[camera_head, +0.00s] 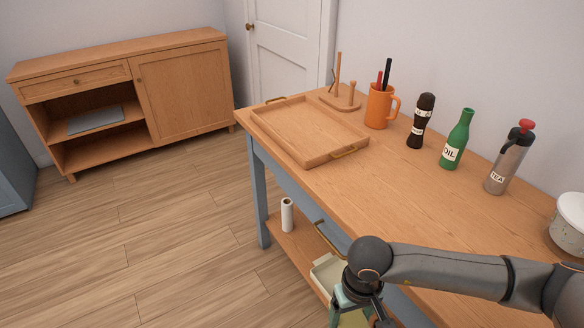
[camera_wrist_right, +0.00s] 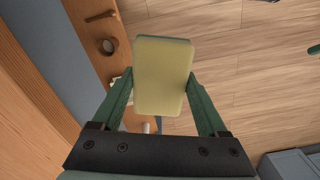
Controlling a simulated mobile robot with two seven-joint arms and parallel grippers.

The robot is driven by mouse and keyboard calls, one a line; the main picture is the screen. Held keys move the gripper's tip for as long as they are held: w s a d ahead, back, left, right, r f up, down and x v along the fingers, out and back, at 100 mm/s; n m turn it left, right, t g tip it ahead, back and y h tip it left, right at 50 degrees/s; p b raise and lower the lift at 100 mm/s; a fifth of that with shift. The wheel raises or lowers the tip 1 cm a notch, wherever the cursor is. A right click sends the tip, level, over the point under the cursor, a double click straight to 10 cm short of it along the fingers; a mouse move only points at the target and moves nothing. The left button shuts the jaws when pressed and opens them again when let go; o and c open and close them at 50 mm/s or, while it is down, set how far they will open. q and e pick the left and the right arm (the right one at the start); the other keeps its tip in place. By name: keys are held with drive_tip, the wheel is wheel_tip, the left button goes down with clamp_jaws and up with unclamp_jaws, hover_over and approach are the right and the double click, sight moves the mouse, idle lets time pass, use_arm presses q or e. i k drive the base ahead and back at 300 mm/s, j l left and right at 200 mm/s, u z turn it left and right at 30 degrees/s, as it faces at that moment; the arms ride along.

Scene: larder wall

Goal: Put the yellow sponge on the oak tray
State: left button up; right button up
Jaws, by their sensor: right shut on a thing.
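The oak tray (camera_head: 305,128) lies empty on the far end of the wooden table, with brass handles at its ends. My right gripper (camera_wrist_right: 160,88) is shut on the yellow sponge (camera_wrist_right: 163,72), a pale yellow block held upright between the green fingers in the right wrist view. In the head view my right gripper (camera_head: 357,300) hangs low beside the table's front edge, below the tabletop and well short of the tray. Its fingertips are mostly cut off by the lower picture edge. My left gripper does not show clearly in either view.
Behind the tray stand a wooden peg stand (camera_head: 341,95) and an orange mug (camera_head: 380,106) with utensils. A dark mill (camera_head: 421,121), green oil bottle (camera_head: 456,140), grey flask (camera_head: 509,160) and white bowl (camera_head: 570,222) line the wall. A paper roll (camera_head: 287,215) stands on the lower shelf.

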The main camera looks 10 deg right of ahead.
sight(319, 139)
drive_tip(key=i+j, duration=0.6)
drive_tip(key=i, duration=0.2)
drive_tip(key=i+j, duration=0.6)
drive_tip(key=i, duration=0.15)
drive_tip(key=i+j+z, duration=0.15)
drive_tip(key=z, duration=0.3)
drive_tip(key=i+j+z, duration=0.15)
drive_tip(key=z, duration=0.25)
